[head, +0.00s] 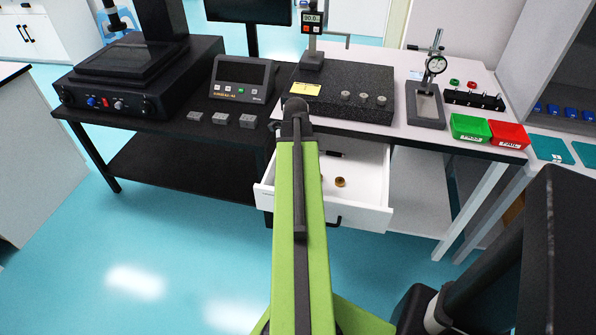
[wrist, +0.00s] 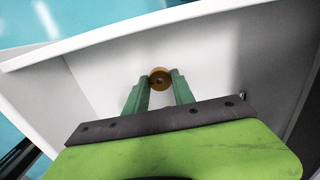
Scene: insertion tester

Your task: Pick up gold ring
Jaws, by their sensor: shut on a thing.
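The gold ring (wrist: 159,78) is between the tips of my gripper's green fingers (wrist: 160,80) in the wrist view, with the fingers shut on it. Its hole faces the camera. In the head view a small gold ring (head: 340,181) shows inside the open white drawer (head: 372,203), just right of my green arm. My gripper cannot be made out there; my arm hides part of the drawer. In the wrist view the ring and fingertips are seen against the white drawer interior (wrist: 110,70); whether the ring touches the drawer floor cannot be told.
Drawer walls (wrist: 160,24) stand around my fingers. Above the drawer, a dark granite plate (head: 340,85) carries several small metal pieces. A dial gauge stand (head: 428,100), a green bin (head: 470,128) and a red bin (head: 508,134) are to the right. Floor is clear at left.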

